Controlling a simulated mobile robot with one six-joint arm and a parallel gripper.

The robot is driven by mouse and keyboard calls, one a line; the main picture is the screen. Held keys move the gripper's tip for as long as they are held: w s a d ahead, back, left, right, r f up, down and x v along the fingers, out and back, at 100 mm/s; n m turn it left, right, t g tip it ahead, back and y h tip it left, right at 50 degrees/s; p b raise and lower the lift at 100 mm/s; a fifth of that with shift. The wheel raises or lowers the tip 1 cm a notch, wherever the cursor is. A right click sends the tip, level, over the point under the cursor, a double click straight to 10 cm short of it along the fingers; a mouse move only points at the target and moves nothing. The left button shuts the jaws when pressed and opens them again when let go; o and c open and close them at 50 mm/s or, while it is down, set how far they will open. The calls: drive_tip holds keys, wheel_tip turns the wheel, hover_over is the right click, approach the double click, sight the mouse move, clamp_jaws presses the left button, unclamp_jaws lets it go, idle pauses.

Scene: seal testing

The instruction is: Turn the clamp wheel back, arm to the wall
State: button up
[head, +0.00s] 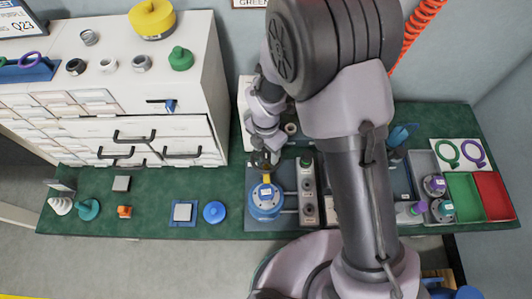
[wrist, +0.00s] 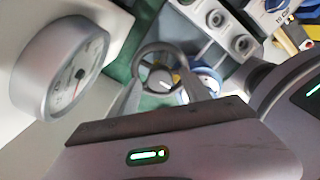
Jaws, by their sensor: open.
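The clamp wheel (wrist: 147,50) is a dark grey ring in the wrist view, seen between my two fingers. In the head view it is a small dark ring (head: 261,158) at the far end of a yellow piece (head: 267,178) above a blue round canister (head: 264,207). My gripper (wrist: 159,66) is open, with one finger on each side of the wheel. I cannot tell whether the fingers touch it. In the head view my gripper (head: 262,154) is partly merged with the wheel. The clamp arm cannot be made out clearly.
A round dial gauge (wrist: 78,75) stands close on the left in the wrist view. A grey block with round sockets (head: 308,190) is right of the canister. A white drawer cabinet (head: 190,90) stands to the left. The green bench (head: 150,215) has small parts along its front.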

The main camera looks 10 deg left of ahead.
drive_tip(key=shift+f, duration=0.35)
clamp_jaws()
idle(1.2)
